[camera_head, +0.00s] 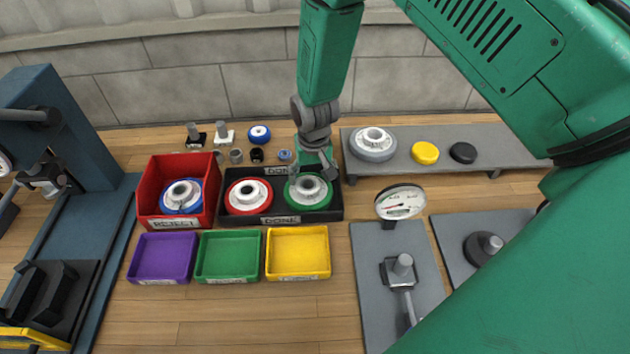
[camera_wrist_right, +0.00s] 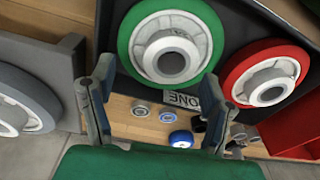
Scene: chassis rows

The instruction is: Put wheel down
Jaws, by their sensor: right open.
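A green-rimmed wheel (camera_head: 308,191) with a white hub lies in the right half of the black DONE tray (camera_head: 265,220). A red-rimmed wheel (camera_head: 248,196) lies in the tray's left half. My right gripper (camera_head: 313,165) is above the back edge of the green wheel. In the right wrist view the green wheel (camera_wrist_right: 205,25) shows just beyond the two spread fingertips of the right gripper (camera_wrist_right: 160,92), with nothing between them. The red wheel (camera_wrist_right: 288,65) is to its right there. My left gripper is not clearly seen.
A red REJECT bin (camera_head: 153,190) holds a blue wheel (camera_head: 181,196). Purple (camera_head: 162,258), green (camera_head: 228,256) and yellow (camera_head: 298,252) trays stand in front. A grey shelf (camera_head: 440,140) at right holds a grey wheel (camera_head: 373,144). A dial gauge (camera_head: 400,202) stands nearby. Small parts lie behind the trays.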

